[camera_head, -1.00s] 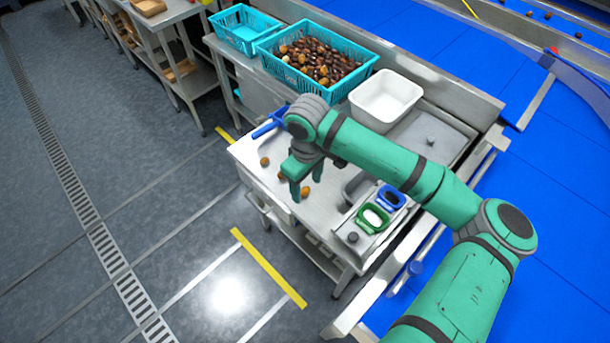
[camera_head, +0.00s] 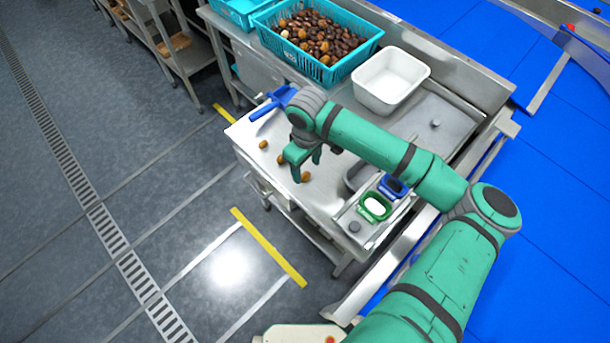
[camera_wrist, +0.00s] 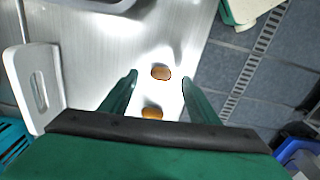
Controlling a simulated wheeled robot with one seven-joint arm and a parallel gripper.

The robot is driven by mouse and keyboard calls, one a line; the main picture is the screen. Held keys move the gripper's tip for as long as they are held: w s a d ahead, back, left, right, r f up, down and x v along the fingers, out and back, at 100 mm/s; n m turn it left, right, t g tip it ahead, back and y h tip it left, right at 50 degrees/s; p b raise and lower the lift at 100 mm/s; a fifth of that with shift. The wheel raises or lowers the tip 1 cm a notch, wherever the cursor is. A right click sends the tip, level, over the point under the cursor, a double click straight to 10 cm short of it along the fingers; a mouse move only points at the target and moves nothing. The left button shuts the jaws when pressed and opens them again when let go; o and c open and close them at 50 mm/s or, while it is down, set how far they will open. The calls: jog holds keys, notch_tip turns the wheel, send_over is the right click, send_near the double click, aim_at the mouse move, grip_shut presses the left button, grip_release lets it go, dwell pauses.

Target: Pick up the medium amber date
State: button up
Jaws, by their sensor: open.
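Three amber-brown dates lie on the steel worktop (camera_head: 325,195) in the head view: one at the left (camera_head: 263,144), one beside my gripper (camera_head: 281,160) and one nearer the front (camera_head: 305,177). I cannot tell for sure which is the medium one. My green gripper (camera_head: 306,166) is over the worktop, open and empty. In the wrist view, one date (camera_wrist: 161,72) shows between the fingertips of my gripper (camera_wrist: 159,79). A second date (camera_wrist: 152,113) shows closer to the palm, partly hidden by it. Neither date is held.
A blue scoop (camera_head: 266,111) lies at the worktop's left. A teal crate of dates (camera_head: 352,65) and a white bin (camera_head: 413,88) stand behind. Green (camera_head: 367,214) and blue (camera_head: 386,193) framed items sit at the right. A white slotted handle (camera_wrist: 40,90) shows in the wrist view.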

aim_at(306, 176)
notch_tip(306, 176, down, 4)
jog(key=shift+s+f, duration=0.1)
jog(key=shift+a, duration=0.1)
jog(key=c, duration=0.8)
jog(key=shift+o, duration=0.2)
